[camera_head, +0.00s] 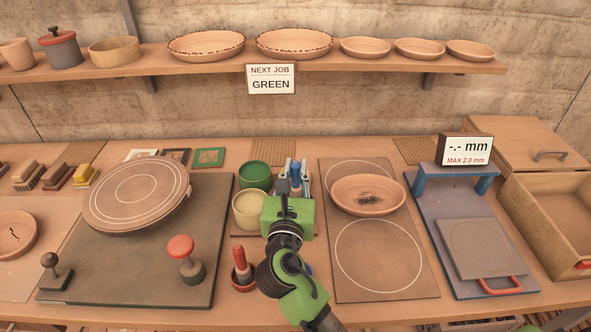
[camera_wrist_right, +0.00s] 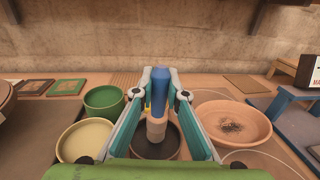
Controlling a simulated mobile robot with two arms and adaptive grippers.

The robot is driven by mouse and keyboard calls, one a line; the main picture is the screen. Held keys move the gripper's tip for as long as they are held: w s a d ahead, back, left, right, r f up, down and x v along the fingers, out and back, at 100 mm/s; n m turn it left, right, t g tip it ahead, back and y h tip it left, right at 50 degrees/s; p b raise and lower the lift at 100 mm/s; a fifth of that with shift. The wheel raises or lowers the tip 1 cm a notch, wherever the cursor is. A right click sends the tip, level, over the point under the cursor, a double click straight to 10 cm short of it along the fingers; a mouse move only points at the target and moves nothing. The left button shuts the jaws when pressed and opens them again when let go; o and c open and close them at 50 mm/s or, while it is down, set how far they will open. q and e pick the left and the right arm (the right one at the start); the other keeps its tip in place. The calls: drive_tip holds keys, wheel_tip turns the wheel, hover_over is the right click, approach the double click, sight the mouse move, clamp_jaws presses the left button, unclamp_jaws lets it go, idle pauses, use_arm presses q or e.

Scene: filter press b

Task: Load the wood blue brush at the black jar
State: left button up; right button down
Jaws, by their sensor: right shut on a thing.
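The blue brush with a wood-coloured lower part (camera_wrist_right: 159,92) is upright between the fingers of my right gripper (camera_wrist_right: 158,100) in the wrist view. In the head view its blue top (camera_head: 295,170) shows between the fingertips of my right gripper (camera_head: 294,182). The gripper is shut on it. The black jar (camera_wrist_right: 172,153) is below the brush in the wrist view, and the wood end overlaps its opening. I cannot tell whether that end is inside or above it. In the head view my gripper hides the jar. My left gripper is not in view.
A green bowl (camera_head: 255,175) and a cream bowl (camera_head: 249,208) stand left of my gripper. A clay dish with a dark patch (camera_head: 369,194) sits to the right. A small pot with a red-handled tool (camera_head: 240,268) is in front left. A sign (camera_head: 270,79) reads "NEXT JOB GREEN".

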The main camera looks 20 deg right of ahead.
drive_tip(key=shift+f, duration=0.1)
drive_tip(key=shift+f, duration=0.5)
idle(0.9)
wheel_tip(320, 180, up, 7)
drive_tip(key=p, duration=0.8)
drive_tip(key=shift+r, duration=0.1)
idle(0.7)
